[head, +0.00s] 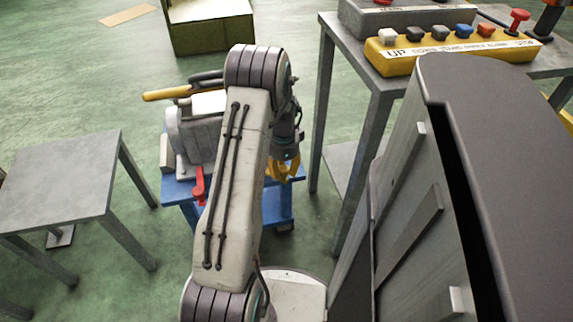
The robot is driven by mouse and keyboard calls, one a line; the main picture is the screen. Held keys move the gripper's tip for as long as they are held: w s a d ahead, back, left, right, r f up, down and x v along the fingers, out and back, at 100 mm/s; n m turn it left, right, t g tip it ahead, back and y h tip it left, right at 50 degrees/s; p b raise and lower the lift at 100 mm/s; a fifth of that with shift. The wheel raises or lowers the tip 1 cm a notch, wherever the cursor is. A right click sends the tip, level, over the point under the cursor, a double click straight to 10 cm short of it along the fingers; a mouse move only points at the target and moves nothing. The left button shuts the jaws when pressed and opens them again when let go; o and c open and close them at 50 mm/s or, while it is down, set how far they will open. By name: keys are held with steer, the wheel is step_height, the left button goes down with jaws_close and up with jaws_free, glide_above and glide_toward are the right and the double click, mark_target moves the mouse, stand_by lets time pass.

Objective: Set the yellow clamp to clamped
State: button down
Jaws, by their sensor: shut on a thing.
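A yellow bar-like handle (166,94), which looks like the yellow clamp's lever, points left from the top of a grey fixture (196,135). It lies nearly level, with dark linkage at its right end. My arm crosses the middle of the view and hides the fixture's right side.
A red lever (200,187) hangs at the fixture's front on the blue stand (180,190). A grey table (62,175) stands left. On the right, a table (385,82) carries a yellow button box (450,52). A large dark panel fills the right foreground.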

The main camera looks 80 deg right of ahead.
steer(key=w+a+m, duration=0.4)
steer(key=m, duration=0.4)
steer(key=shift+w+a+f+b, duration=0.15)
steer(key=shift+b, duration=0.25)
steer(key=shift+m, duration=0.3)
steer(key=c, duration=0.8)
jaws_free()
step_height(320, 180, up, 12)
steer(key=shift+r, duration=0.1)
stand_by(0.8)
